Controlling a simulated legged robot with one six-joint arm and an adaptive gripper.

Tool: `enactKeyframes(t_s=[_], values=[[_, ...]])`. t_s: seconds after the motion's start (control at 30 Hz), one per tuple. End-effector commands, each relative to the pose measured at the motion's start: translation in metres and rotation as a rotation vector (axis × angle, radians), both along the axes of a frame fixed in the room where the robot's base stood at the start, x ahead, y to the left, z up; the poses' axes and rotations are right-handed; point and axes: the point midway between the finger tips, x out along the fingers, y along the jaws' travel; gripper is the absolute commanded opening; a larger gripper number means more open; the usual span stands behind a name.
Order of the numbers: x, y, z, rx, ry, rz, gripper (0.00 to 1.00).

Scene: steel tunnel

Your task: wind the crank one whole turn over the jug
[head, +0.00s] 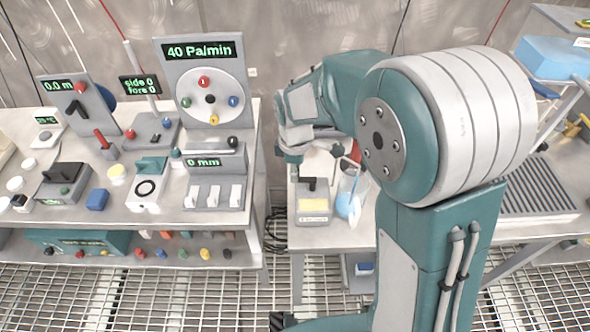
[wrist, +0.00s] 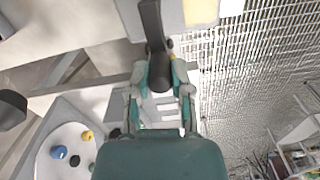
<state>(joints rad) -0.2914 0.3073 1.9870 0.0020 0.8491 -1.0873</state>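My gripper (head: 292,150) hangs over the left end of the right-hand bench. In the wrist view my gripper (wrist: 160,78) has one finger on each side of a dark grey crank handle (wrist: 152,25), and both pads appear to touch its rounded end. In the head view part of the crank (head: 337,150) shows as a dark piece just right of my gripper; the rest is hidden by my gripper and arm. The clear jug (head: 352,190) with something pale blue in it stands on the bench below, partly behind my arm.
A box with a yellow panel (head: 313,203) and a black lever stands left of the jug. The left bench (head: 225,222) holds several switches, dials and a panel reading 40 Pa/min (head: 200,50). A gap with grated floor (head: 130,290) separates the benches.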

Motion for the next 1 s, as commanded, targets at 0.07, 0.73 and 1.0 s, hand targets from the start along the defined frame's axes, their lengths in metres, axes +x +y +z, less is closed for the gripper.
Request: enactKeyframes(t_s=[0.07,0.73,1.0], values=[[0.0,0.0,-0.001,-0.001,0.002,0.0,0.0],[0.01,-0.002,-0.002,-0.001,0.005,-0.25,0.0],[0.02,-0.006,-0.002,-0.001,0.005,-0.506,0.0]])
